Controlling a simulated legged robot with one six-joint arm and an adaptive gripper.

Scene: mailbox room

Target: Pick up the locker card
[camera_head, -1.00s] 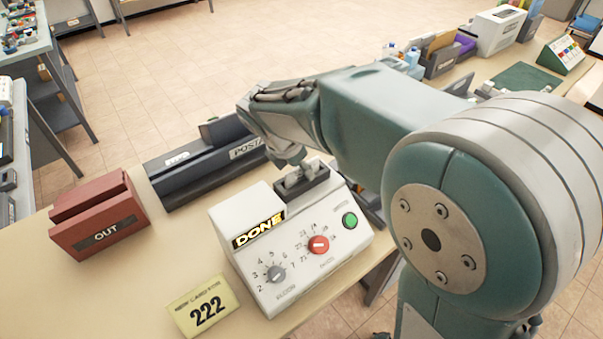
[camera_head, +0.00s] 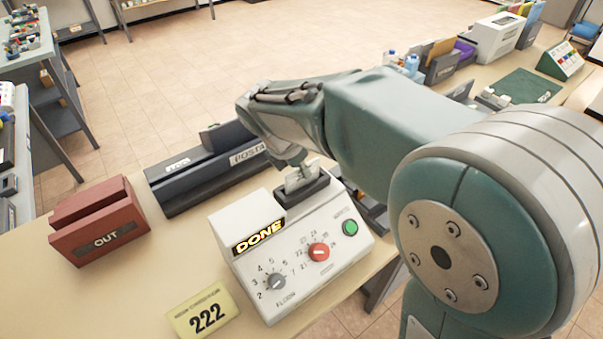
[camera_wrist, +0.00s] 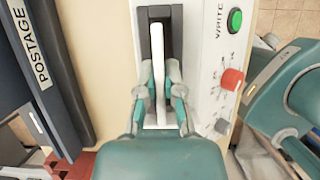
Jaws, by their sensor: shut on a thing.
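The white locker card (camera_wrist: 158,85) stands on edge in the dark slot (camera_wrist: 155,25) on top of the white card-writing machine (camera_head: 300,262). My gripper (camera_wrist: 160,98) is shut on the card, one finger on each side of it, in the wrist view. In the head view my gripper (camera_head: 297,172) reaches down to the slot from behind the machine, and the card shows only as a small pale piece there. The machine's display (camera_head: 259,236) reads "DONE". Its red dial (camera_head: 318,252), grey dial (camera_head: 275,282) and green button (camera_head: 350,228) face the front.
A red OUT box (camera_head: 100,240) stands at the left. A dark postage box (camera_head: 205,172) stands close behind. Bare table lies between the red box and the machine.

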